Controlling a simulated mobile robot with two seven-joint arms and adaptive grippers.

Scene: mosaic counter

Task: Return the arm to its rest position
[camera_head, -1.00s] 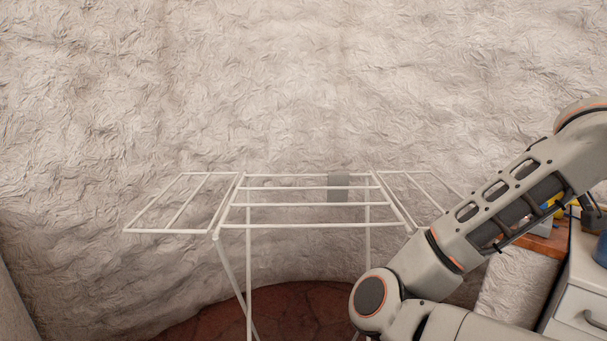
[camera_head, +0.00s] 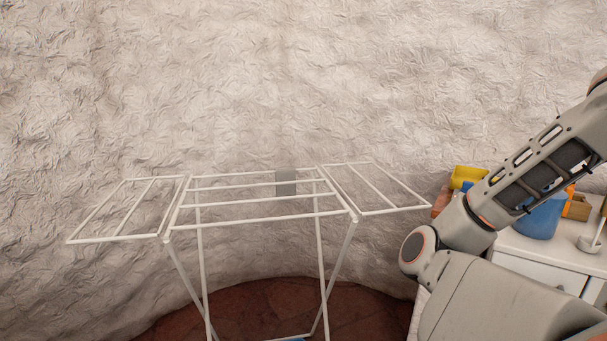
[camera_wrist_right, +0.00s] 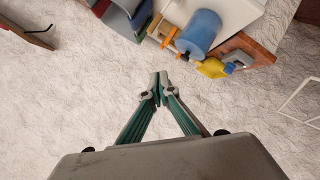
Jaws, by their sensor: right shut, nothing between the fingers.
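My right gripper (camera_wrist_right: 160,88) shows in the right wrist view with its green-grey fingers meeting at the tips. It is shut and empty, with pale textured wall or floor behind it. My right arm (camera_head: 540,165) comes in from the right edge of the head view, bent at an elbow beside the drying rack. The gripper itself does not show in the head view. My left arm and gripper are not in view.
A white drying rack (camera_head: 264,218) stands in the middle, and its wing lies close left of my elbow. A white cabinet (camera_head: 545,272) stands at the right, with a blue container (camera_head: 541,218) and a yellow item (camera_head: 467,177) near it. Reddish floor (camera_head: 260,310) shows below.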

